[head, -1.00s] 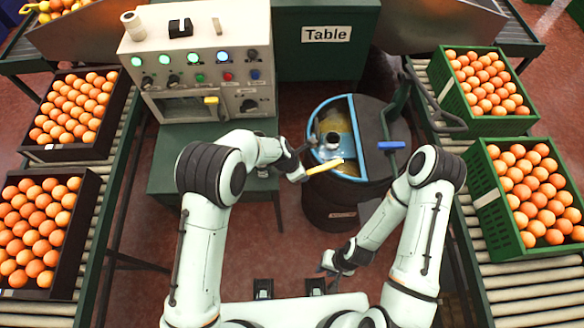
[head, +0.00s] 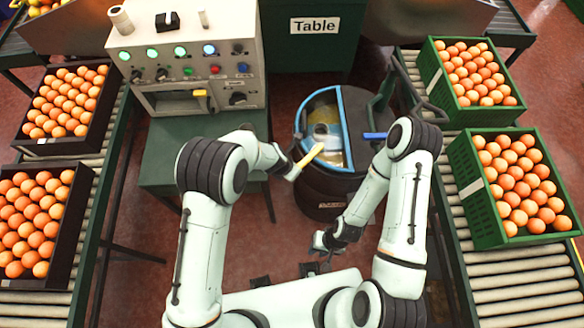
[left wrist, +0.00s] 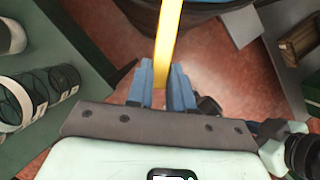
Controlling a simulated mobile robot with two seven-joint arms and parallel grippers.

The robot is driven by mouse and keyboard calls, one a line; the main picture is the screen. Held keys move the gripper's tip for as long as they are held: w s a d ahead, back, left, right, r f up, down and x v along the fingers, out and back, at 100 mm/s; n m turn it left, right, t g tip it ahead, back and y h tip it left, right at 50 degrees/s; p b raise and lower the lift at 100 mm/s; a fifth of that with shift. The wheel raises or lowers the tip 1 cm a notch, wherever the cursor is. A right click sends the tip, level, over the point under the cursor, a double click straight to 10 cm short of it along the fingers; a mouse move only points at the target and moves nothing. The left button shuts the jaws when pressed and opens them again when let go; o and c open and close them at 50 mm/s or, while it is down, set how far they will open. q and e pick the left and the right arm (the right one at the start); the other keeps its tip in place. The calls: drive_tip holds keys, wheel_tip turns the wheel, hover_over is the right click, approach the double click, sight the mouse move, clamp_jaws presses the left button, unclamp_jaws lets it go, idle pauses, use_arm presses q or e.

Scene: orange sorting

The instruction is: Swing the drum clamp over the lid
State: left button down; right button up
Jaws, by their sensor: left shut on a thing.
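The black drum (head: 325,190) stands in front of my arms, with a blue rim (head: 304,118) around its half-open top. The dark half of the lid (head: 364,110) covers the right side, and a blue handle (head: 375,136) sits on it. My left gripper (head: 291,173) is shut on a yellow bar (head: 309,156), whose far end overlaps the near left rim. The bar also shows between the blue fingers in the left wrist view (left wrist: 168,45). I cannot tell whether the bar touches the drum. My right gripper (head: 322,242) hangs in front of the drum, away from it; its fingers are too small to read.
A control box (head: 190,70) stands on a green table (head: 165,150) left of the drum. Conveyors with orange crates run along both sides, including a green crate (head: 487,215) at right. A dark bent arm (head: 410,88) rises behind the drum's right side.

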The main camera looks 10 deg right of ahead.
use_arm(q)
drive_tip(key=shift+d, duration=0.1)
drive_tip(key=c, duration=1)
unclamp_jaws()
drive_tip(key=shift+r, duration=0.15)
drive_tip(key=p+v, duration=0.2)
drive_tip(key=v, duration=1.1)
drive_tip(key=shift+p, duration=0.35)
use_arm(e)
drive_tip(key=shift+t, duration=0.3)
drive_tip(key=w+r, duration=0.3)
drive_tip(key=shift+w+r, duration=0.25)
drive_tip(key=shift+r, duration=0.05)
use_arm(q)
drive_tip(key=shift+s, duration=0.15)
drive_tip(key=shift+a, duration=0.2)
